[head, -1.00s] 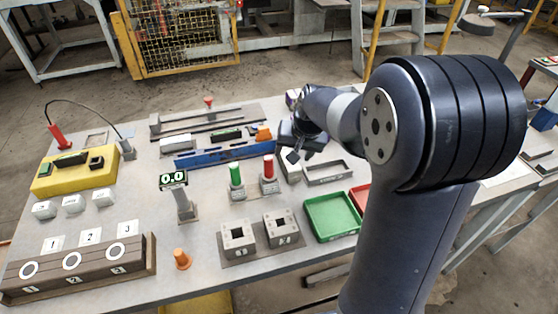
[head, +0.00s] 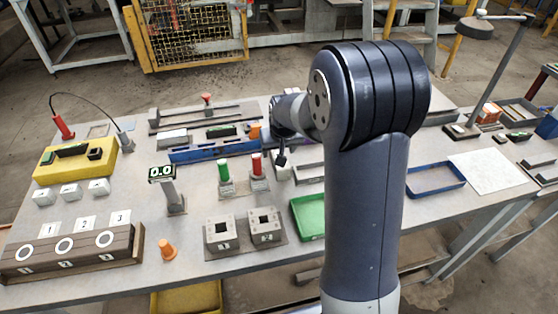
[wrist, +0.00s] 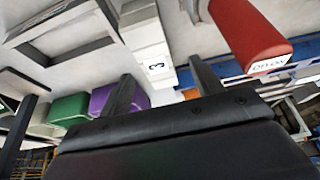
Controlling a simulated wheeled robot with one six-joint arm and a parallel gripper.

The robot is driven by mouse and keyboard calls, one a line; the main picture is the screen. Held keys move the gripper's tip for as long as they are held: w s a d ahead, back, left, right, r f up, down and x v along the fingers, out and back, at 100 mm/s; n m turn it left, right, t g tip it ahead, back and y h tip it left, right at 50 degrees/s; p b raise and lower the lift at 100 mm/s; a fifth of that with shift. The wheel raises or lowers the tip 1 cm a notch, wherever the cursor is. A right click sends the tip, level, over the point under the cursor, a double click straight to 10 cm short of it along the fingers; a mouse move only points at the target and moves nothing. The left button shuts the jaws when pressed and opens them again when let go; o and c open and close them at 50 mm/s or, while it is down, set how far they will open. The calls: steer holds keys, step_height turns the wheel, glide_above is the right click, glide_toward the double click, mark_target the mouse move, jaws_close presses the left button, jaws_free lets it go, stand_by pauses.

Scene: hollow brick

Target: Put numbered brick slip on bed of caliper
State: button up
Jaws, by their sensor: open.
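A white brick slip marked 3 (wrist: 150,40) lies ahead of my gripper in the wrist view, roughly in line with the gap between the fingers. In the head view a pale block (head: 283,173) shows just below my gripper (head: 280,158), partly hidden by it. My gripper (wrist: 165,88) is open, with nothing between its fingers. A small display reading 0.0 (head: 162,173) stands on a grey post left of centre. A long blue rail (head: 212,151) lies behind it. I cannot tell for sure which part is the caliper's bed.
Red (head: 257,170) and green (head: 224,172) capped cylinders stand close left of my gripper; the red one also shows in the wrist view (wrist: 250,35). A grey frame (head: 309,174) and green tray (head: 308,217) lie to the right. Two hollow bricks (head: 220,234) stand in front.

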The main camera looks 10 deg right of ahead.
steer(key=shift+d+p+x, duration=0.2)
steer(key=shift+p+x, duration=0.15)
steer(key=shift+x, duration=1.9)
steer(key=shift+f+b, duration=0.3)
steer(key=shift+b, duration=0.05)
steer(key=shift+c, duration=0.3)
steer(key=c, duration=1.1)
steer(key=shift+c, duration=0.9)
steer(key=shift+r, duration=0.15)
